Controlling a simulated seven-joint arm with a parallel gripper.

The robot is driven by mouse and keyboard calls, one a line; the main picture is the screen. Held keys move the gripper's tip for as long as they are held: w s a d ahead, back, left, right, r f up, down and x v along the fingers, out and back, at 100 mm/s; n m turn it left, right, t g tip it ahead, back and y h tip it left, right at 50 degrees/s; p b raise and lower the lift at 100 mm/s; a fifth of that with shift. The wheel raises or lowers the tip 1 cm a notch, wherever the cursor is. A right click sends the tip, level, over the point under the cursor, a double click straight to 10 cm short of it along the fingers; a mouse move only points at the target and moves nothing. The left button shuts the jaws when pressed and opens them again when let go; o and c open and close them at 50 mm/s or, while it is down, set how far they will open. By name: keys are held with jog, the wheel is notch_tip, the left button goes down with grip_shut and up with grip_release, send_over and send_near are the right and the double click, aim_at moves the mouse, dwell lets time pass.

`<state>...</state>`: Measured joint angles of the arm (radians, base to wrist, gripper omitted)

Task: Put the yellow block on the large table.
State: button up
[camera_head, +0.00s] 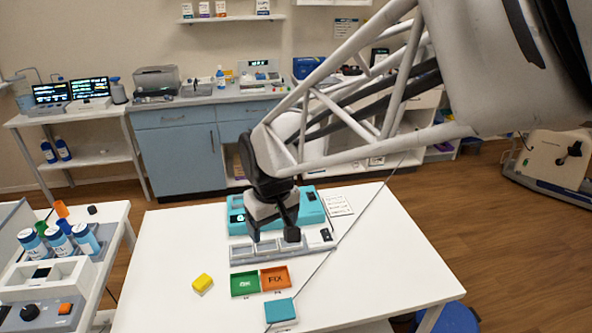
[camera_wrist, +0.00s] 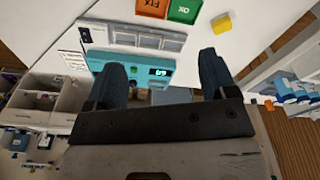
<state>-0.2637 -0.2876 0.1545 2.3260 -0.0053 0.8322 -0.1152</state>
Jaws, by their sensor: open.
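The yellow block (camera_head: 202,283) lies on the white top of the large table (camera_head: 172,250), left of the green tray. It also shows in the wrist view (camera_wrist: 221,23), near the top right. My gripper (camera_head: 273,238) is above the table, over the teal device and grey tray strip, up and to the right of the block in the head view. In the wrist view its two dark fingers (camera_wrist: 165,85) are spread apart with nothing between them. The gripper is apart from the block.
A green tray (camera_head: 245,283) and an orange tray (camera_head: 275,278) sit right of the block, with a teal square (camera_head: 280,311) in front. The teal device (camera_head: 310,207) stands behind. A side table (camera_head: 108,214) at left carries bottles. The table's left part is clear.

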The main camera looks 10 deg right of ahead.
jog(key=s+d+r+m, duration=0.2)
jog(key=s+d, duration=0.4)
jog(key=s, duration=0.1)
jog(key=s+d+r+m+t, duration=0.1)
jog(key=s+d+r+m, duration=0.1)
jog(key=s+d, duration=0.4)
jog(key=shift+s+d+r+m+h, duration=0.25)
jog(key=shift+s+r, duration=0.2)
jog(key=shift+s, duration=0.7)
